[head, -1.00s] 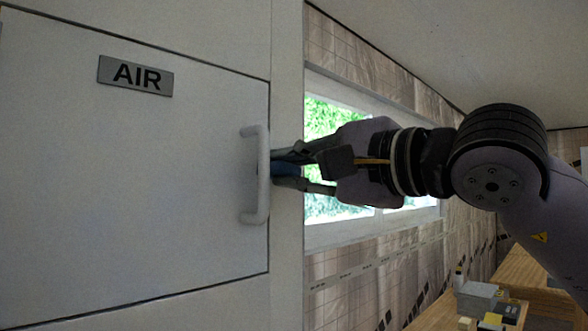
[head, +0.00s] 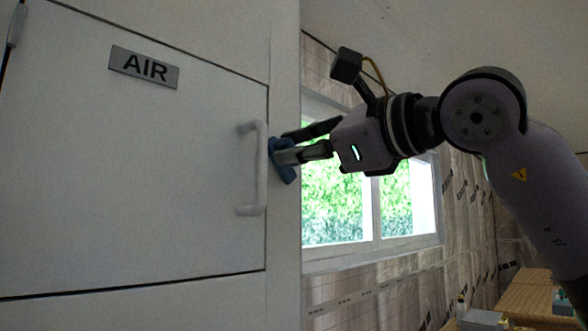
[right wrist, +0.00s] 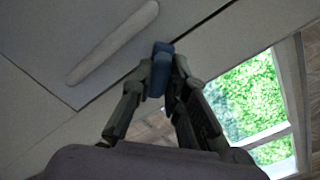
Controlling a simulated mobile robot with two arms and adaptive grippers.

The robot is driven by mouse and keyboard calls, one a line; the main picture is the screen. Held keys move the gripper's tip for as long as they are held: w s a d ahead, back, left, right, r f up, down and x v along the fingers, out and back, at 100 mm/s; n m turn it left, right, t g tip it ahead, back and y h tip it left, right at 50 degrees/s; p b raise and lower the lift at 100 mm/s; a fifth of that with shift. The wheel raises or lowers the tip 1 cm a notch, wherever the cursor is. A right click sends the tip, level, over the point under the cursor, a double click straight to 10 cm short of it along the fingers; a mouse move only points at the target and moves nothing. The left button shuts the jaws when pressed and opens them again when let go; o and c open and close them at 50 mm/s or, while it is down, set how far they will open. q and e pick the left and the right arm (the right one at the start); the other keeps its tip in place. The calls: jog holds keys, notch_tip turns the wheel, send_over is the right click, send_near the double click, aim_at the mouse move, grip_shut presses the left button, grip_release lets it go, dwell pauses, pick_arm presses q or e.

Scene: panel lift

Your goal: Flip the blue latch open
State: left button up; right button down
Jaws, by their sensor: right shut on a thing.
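The blue latch (head: 281,160) sits at the right edge of the white panel door (head: 120,200), beside the door's handle. It also shows in the right wrist view (right wrist: 160,66), between my fingertips. My right gripper (head: 285,157) is shut on the latch, with the wrist turned. Its fingers show in the right wrist view (right wrist: 161,80) on both sides of the latch, and they hide part of it in the head view. The door looks closed. My left gripper is not in view.
A white vertical handle (head: 254,168) stands out from the door just left of the latch. An AIR label (head: 144,67) is on the door. A window (head: 370,205) is behind my right arm. A wooden table (head: 520,300) with small objects is at lower right.

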jog(key=shift+w+d+r+m+b, duration=0.1)
jog(key=shift+w+d+m+b, duration=0.3)
jog(key=shift+m, duration=0.95)
jog(key=shift+w+d+r+m+b, duration=0.15)
jog(key=shift+m+b, duration=0.45)
jog(key=shift+m, duration=0.7)
jog(key=shift+w+d+r+m+b, duration=0.1)
jog(key=shift+w+d+m+b, duration=0.3)
jog(key=shift+m, duration=0.95)
jog(key=shift+s+a, duration=0.1)
jog(key=shift+a, duration=0.1)
jog(key=c, duration=1.6)
grip_release()
jog(key=shift+o, duration=0.2)
jog(key=shift+s+d+r, duration=0.1)
jog(key=shift+d, duration=0.05)
jog(key=v, duration=1.1)
jog(key=shift+s+d, duration=0.25)
jog(key=shift+s, duration=0.05)
